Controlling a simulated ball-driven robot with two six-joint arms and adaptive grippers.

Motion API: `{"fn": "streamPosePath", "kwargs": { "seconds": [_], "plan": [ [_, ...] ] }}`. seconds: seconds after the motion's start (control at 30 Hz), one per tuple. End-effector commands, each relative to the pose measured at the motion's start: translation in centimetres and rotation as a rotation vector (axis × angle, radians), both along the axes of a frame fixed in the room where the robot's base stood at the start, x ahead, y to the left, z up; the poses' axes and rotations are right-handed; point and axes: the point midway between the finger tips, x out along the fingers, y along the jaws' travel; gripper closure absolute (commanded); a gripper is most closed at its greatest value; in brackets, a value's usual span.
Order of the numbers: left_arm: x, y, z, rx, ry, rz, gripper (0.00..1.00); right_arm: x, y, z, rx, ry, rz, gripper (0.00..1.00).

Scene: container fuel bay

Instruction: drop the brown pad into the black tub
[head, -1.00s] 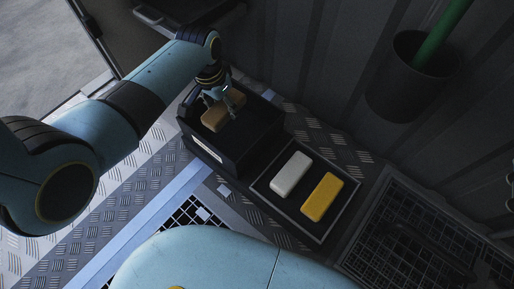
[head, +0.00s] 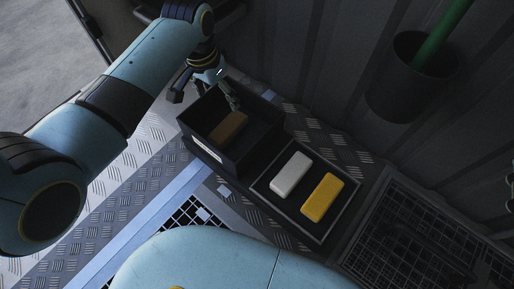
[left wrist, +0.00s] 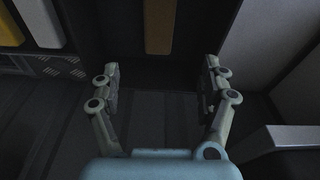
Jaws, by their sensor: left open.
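The brown pad (head: 229,127) lies inside the black tub (head: 250,150), low between its walls. The tub has a pale label on its front. My left gripper (head: 205,93) is at the tub's far left edge, with its fingers spread wide and nothing between them. In the left wrist view the open gripper (left wrist: 161,66) shows with the brown pad (left wrist: 160,25) beyond the fingertips, apart from them. My right gripper is not in view.
A shallow dark tray (head: 265,190) beside the tub holds a white pad (head: 290,174) and a yellow pad (head: 322,197). A dark wall-mounted cylinder (head: 410,80) with a green rod is at the upper right. The ribbed wall stands behind the tub.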

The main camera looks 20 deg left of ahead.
Motion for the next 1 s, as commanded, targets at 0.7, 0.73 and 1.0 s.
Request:
{"fn": "streamPosePath", "kwargs": {
  "seconds": [0.7,0.73,1.0],
  "plan": [
    [-1.0,0.2,6.5,0.000,0.002,-0.001,0.22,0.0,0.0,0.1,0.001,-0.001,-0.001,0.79],
    [-1.0,0.2,6.5,0.000,0.002,-0.001,0.22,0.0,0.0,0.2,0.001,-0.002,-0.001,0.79],
    [-2.1,0.3,5.7,0.000,0.024,-0.001,0.22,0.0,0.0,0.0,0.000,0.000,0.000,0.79]
  ]
}}
